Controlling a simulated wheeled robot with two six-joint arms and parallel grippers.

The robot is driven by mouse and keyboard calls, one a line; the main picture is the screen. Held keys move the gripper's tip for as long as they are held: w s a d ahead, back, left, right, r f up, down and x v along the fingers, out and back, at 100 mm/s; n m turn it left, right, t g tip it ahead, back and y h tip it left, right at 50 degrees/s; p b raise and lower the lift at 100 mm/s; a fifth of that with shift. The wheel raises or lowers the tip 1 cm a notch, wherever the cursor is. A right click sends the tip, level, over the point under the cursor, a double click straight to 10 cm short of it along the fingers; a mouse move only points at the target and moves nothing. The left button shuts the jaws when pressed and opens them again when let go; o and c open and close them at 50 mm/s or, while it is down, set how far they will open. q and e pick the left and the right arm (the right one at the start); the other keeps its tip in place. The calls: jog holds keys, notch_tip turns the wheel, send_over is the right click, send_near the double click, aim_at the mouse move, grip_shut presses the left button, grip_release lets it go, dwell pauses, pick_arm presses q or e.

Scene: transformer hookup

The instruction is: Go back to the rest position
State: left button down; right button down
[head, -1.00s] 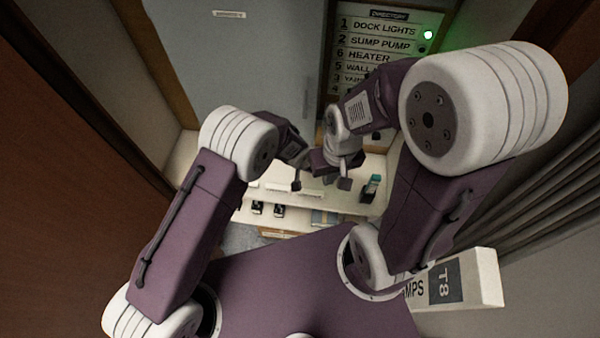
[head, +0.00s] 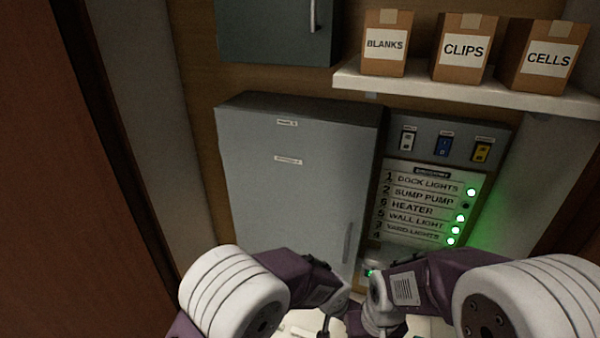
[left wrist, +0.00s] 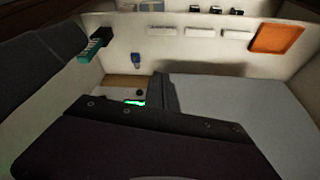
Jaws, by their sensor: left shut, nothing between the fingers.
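My left gripper (head: 325,327) is at the bottom edge of the head view, below its white wrist, with its tips mostly cut off. It is shut and holds nothing that I can see. My right gripper (head: 378,330) is close beside it on the right, also cut off by the bottom edge, so its jaws cannot be read. Both arms are bent inward in front of the grey cabinet (head: 285,190). The cabinet door looks closed.
A directory panel (head: 425,205) right of the cabinet has several green lamps lit; the sump pump lamp is dark. Three switches sit above it. A shelf (head: 470,92) holds three boxes. The left wrist view shows an orange pad (left wrist: 276,39) and a teal-and-black item (left wrist: 96,43).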

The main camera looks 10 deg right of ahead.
pick_arm(q)
jog(key=w+a+n+t+y+b, duration=0.1)
jog(key=w+a+n+b, duration=0.2)
jog(key=a, duration=0.5)
jog(key=w+a+n+t+b, duration=0.1)
jog(key=w+a+n+b, duration=0.15)
jog(key=w+a, duration=0.4)
jog(key=s+a+f+n+g+y+b, duration=0.1)
jog(key=s+a+b, duration=0.15)
jog(key=a, duration=0.55)
jog(key=s+a+f+n+y+b, duration=0.1)
jog(key=s+a+n+b, duration=0.1)
jog(key=s+a, duration=0.35)
jog(key=s+a+f+g, duration=0.1)
jog(key=s+a+f, duration=0.1)
jog(key=s, duration=0.4)
jog(key=s+a+f+g, duration=0.2)
jog(key=s, duration=0.4)
jog(key=shift+a+m, duration=0.3)
jog(key=shift+m, duration=0.05)
jog(key=shift+d, duration=0.1)
